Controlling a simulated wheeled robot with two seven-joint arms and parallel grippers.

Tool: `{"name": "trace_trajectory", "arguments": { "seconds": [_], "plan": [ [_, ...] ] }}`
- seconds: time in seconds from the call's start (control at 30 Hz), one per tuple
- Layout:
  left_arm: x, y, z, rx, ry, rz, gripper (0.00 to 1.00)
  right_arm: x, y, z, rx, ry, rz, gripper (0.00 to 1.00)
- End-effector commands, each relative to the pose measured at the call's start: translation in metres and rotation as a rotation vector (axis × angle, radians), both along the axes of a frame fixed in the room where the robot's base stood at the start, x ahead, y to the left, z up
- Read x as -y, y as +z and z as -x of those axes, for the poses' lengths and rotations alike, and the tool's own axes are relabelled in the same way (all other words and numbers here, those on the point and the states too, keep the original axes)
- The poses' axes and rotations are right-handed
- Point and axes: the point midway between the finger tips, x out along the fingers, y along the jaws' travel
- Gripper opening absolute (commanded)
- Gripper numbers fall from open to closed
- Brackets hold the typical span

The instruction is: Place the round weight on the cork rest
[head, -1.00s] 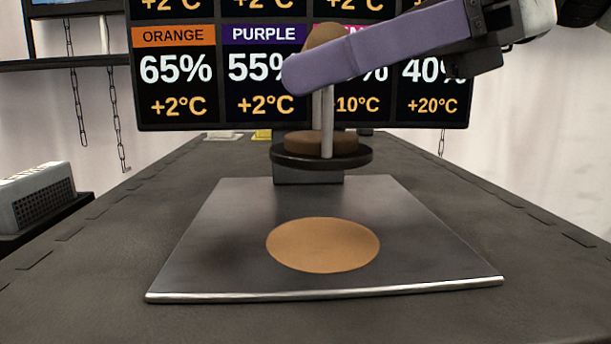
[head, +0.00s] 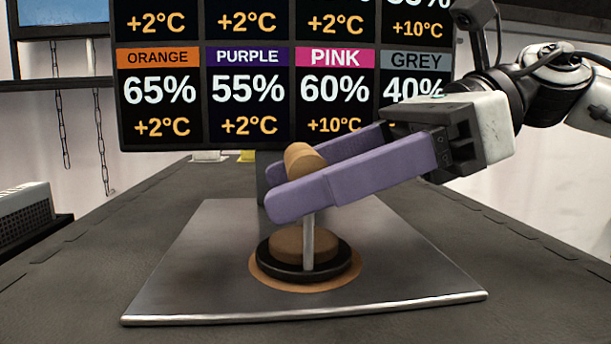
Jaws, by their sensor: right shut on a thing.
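The round weight (head: 289,244) has a black disc base, a brown upper disc, a pale metal stem and a wooden knob. It is upright over the cork rest (head: 304,288), a flat tan disc on a grey metal plate. A thin crescent of cork shows around the base's front and sides. I cannot tell whether the base touches the cork or hovers just above it. My right gripper (head: 288,187), with purple fingers, comes from the right and is shut on the weight below its knob. The near finger hides part of the grip. My left gripper is not in view.
The metal plate (head: 210,285) lies on a dark table (head: 90,285) and is otherwise bare. A display board (head: 250,90) stands behind the table. A grey vented box (head: 22,213) is at the left. The table has free room on both sides of the plate.

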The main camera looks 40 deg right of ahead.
Motion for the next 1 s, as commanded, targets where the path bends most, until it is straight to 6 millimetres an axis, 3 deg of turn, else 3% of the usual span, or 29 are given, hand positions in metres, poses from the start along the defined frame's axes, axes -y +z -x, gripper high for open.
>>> {"name": "trace_trajectory", "arguments": {
  "seconds": [0.07,0.1,0.2,0.7,1.0],
  "plan": [
    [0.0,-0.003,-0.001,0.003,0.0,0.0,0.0,0.0,-0.001,0.0,0.004,-0.002,-0.004,0.13],
    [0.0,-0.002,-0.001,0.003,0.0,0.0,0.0,0.0,-0.002,0.0,-0.001,0.001,-0.001,0.67],
    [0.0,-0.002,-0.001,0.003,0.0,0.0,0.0,0.0,-0.002,0.0,-0.001,0.001,-0.001,0.81],
    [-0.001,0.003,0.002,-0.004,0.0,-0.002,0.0,0.0,0.005,0.0,-0.001,0.0,0.001,0.81],
    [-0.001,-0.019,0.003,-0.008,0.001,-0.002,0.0,0.047,0.021,0.028,0.008,-0.002,-0.003,0.81]
  ]
}}
